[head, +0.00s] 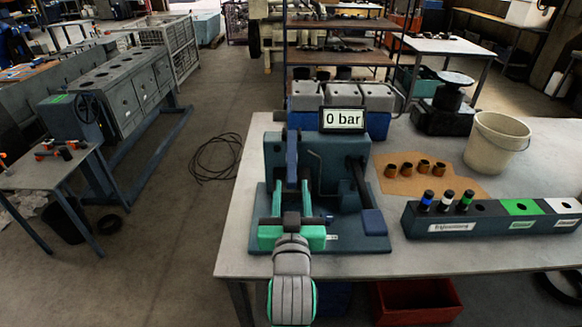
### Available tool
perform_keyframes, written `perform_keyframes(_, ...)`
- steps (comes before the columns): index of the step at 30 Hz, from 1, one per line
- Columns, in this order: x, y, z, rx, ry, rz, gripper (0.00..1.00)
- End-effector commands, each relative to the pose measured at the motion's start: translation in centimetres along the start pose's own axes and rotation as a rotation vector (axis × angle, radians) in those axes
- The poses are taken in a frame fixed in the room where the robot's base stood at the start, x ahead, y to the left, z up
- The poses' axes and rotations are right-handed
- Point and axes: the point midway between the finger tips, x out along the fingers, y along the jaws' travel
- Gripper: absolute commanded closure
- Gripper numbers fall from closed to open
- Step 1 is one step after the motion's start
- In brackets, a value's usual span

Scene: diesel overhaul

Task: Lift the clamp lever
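The test stand (333,150), a dark blue-grey fixture on a base plate, stands near the table's front edge under a "0 bar" display (343,120). A blue upright bar (291,155) rises at its left side. It may be the clamp lever, but I cannot tell for sure. A dark slanted rod with a blue pad (373,222) sits at the right of the stand. My gripper (291,193), with a green body, reaches in from the front. Its two fingers are apart, pointing at the stand just below the blue bar. I see nothing held; contact is unclear.
Right of the stand, several brown rings lie on a tan mat (405,186) beside a white bucket (497,142). A long dark rack (480,218) holds several capped injectors. Grey blocks (340,96) stand behind the stand. The table's left strip is clear.

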Motion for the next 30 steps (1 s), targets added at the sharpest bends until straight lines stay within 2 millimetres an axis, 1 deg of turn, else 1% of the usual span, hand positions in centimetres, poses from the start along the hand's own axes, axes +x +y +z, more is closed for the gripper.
perform_keyframes(12,6.9,0.0,0.0,0.001,0.001,0.0,0.62)
perform_keyframes(16,8.6,0.1,0.0,0.001,0.0,0.001,0.62)
perform_keyframes(21,9.8,-0.2,0.0,0.0,0.001,-0.003,0.62)
perform_keyframes(30,10.0,-0.4,0.0,0.0,0.001,-0.005,0.62)
